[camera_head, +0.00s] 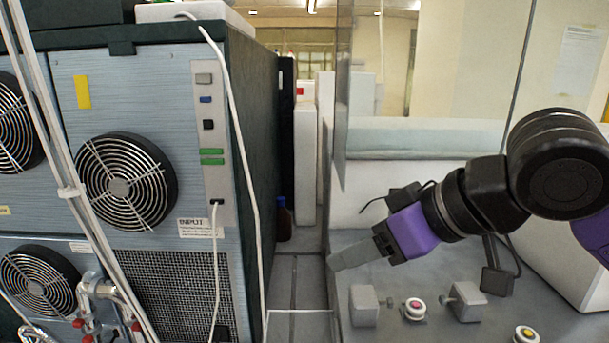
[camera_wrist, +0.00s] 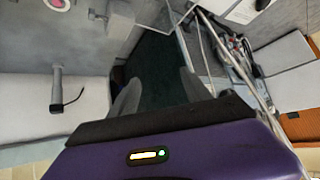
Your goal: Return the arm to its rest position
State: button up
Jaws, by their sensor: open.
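My gripper (camera_head: 345,258) is at the end of my purple and black arm, which reaches in from the right in the head view. The light grey fingers point left and slightly down, above the left part of the grey bench top. In the wrist view the two fingers of my gripper (camera_wrist: 160,95) stand apart with nothing between them. The gripper holds nothing and appears to touch nothing.
A tall grey machine (camera_head: 160,190) with fans and cables fills the left. A pink button (camera_head: 414,308), a yellow button (camera_head: 526,335) and grey blocks (camera_head: 364,305) stand on the bench below my arm. A bottle (camera_head: 283,222) stands in the gap beside the machine.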

notch_tip(320, 180, up, 10)
jog(key=w+a+m+t+y, duration=0.1)
jog(key=w+m+t+y, duration=0.15)
jog(key=t+y, duration=0.55)
jog(key=s+d+f+m+t+h, duration=0.6)
jog(key=d+f+m+t+h, duration=0.35)
jog(key=d+h, duration=0.2)
jog(key=s+f+n+g+h, duration=0.1)
jog(key=s+f+g, duration=0.3)
jog(key=s+f, duration=1)
jog(key=s+d+f+n+g+h+b, duration=0.1)
jog(key=s+f+g, duration=0.4)
jog(key=s+f, duration=1)
jog(key=s+n+h, duration=0.1)
jog(key=s, duration=0.4)
jog(key=shift+d+n, duration=0.3)
jog(key=shift+f, duration=0.1)
